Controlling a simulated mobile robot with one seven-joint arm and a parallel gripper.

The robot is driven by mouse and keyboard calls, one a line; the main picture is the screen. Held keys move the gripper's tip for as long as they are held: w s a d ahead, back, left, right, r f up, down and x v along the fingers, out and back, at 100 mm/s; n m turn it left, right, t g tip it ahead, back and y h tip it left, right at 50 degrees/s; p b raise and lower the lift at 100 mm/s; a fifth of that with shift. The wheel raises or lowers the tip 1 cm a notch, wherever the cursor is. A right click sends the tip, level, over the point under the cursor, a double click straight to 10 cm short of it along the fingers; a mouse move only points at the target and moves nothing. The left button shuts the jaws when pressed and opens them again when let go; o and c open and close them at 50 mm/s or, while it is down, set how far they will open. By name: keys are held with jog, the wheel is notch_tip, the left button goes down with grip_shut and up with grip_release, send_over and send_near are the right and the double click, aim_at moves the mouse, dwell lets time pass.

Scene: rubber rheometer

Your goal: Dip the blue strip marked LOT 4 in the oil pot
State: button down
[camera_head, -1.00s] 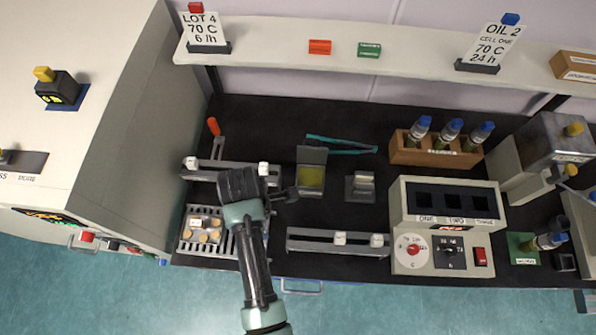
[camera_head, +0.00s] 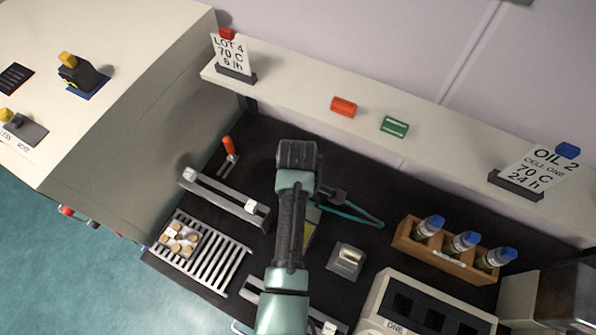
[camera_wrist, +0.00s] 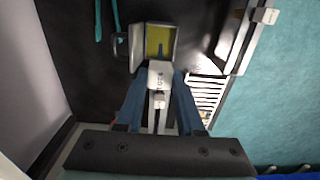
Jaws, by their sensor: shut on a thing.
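My gripper (camera_wrist: 160,92) is shut on a white tab (camera_wrist: 160,75) with a printed label, seen in the wrist view. The label seems to read LOT 4. The open oil pot (camera_wrist: 177,38), with yellow oil inside, lies just beyond the tab in the wrist view; whether anything touches the oil cannot be told. In the head view my gripper (camera_head: 332,194) is above the bench, and my arm hides most of the oil pot (camera_head: 309,232).
A rail with white tabs (camera_head: 222,194) and a slotted rack (camera_head: 215,262) stand left of my arm. Teal tweezers (camera_head: 350,213) lie behind the pot. A small grey stand (camera_head: 346,261) and a wooden bottle rack (camera_head: 440,258) stand to the right. A shelf (camera_head: 300,100) runs behind.

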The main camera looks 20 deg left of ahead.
jog(key=shift+s+a, duration=0.1)
jog(key=shift+a, duration=0.05)
jog(key=shift+f, duration=0.25)
notch_tip(320, 180, down, 4)
jog(key=b, duration=0.3)
jog(key=shift+r, duration=0.35)
jog(key=shift+p, duration=0.55)
jog(key=shift+f+b, duration=3.05)
jog(key=shift+f, duration=0.9)
jog(key=shift+r, duration=0.25)
